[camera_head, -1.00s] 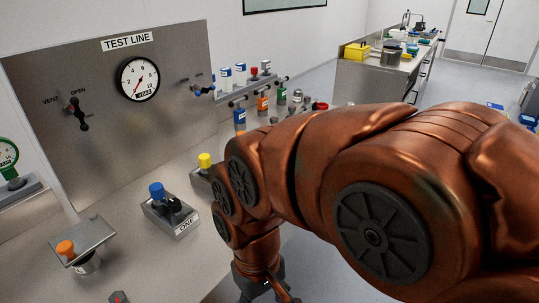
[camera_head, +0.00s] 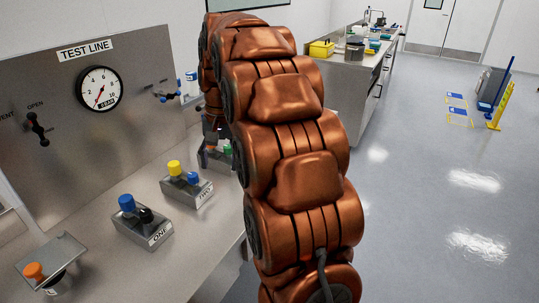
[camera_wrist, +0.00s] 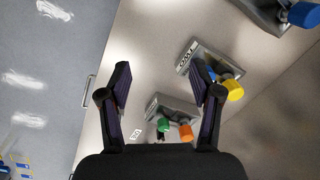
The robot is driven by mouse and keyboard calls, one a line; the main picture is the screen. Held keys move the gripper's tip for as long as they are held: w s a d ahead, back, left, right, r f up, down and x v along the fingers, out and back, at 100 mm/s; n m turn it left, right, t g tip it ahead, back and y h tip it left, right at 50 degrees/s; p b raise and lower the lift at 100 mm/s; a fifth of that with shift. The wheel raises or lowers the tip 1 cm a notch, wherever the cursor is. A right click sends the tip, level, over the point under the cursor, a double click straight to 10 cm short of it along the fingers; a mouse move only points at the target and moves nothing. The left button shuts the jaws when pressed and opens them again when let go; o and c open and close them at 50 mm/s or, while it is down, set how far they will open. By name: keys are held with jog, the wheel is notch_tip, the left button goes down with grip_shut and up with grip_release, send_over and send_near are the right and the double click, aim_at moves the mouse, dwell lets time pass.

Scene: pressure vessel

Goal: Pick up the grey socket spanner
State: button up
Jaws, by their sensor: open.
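I cannot make out the grey socket spanner in either view. My gripper (camera_wrist: 162,78) is open and empty in the wrist view, its two dark fingers spread above the steel bench (camera_wrist: 135,75). Between and below the fingers is a grey block with a green and an orange knob (camera_wrist: 172,112). In the head view my gripper is at the bench's far part, mostly hidden behind my arm, which also covers much of the bench's right end.
A block with yellow and blue knobs (camera_wrist: 222,72) is beside the right finger. The block marked ONE (camera_head: 146,229) stands nearer in the head view. The TEST LINE panel (camera_head: 60,110) rises behind the bench.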

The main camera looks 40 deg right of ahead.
jog(key=w+d+f+m+t, duration=0.1)
jog(key=w+d+m, duration=0.2)
jog(key=d, duration=1)
jog(key=w+d+f+m+t, duration=0.1)
jog(key=w+d+m, duration=0.25)
jog(key=d, duration=1.05)
jog(key=shift+h, duration=0.3)
jog(key=shift+w+a+f+p, duration=0.15)
jog(key=shift+w+f+p, duration=0.35)
jog(key=shift+f, duration=0.8)
jog(key=shift+w+a+f+p, duration=0.15)
jog(key=shift+f+p, duration=0.55)
jog(key=shift+f, duration=0.65)
jog(key=shift+w+a+f+p, duration=0.1)
jog(key=shift+w+f+p, duration=0.4)
jog(key=shift+f, duration=0.8)
jog(key=shift+s, duration=0.15)
grip_shut()
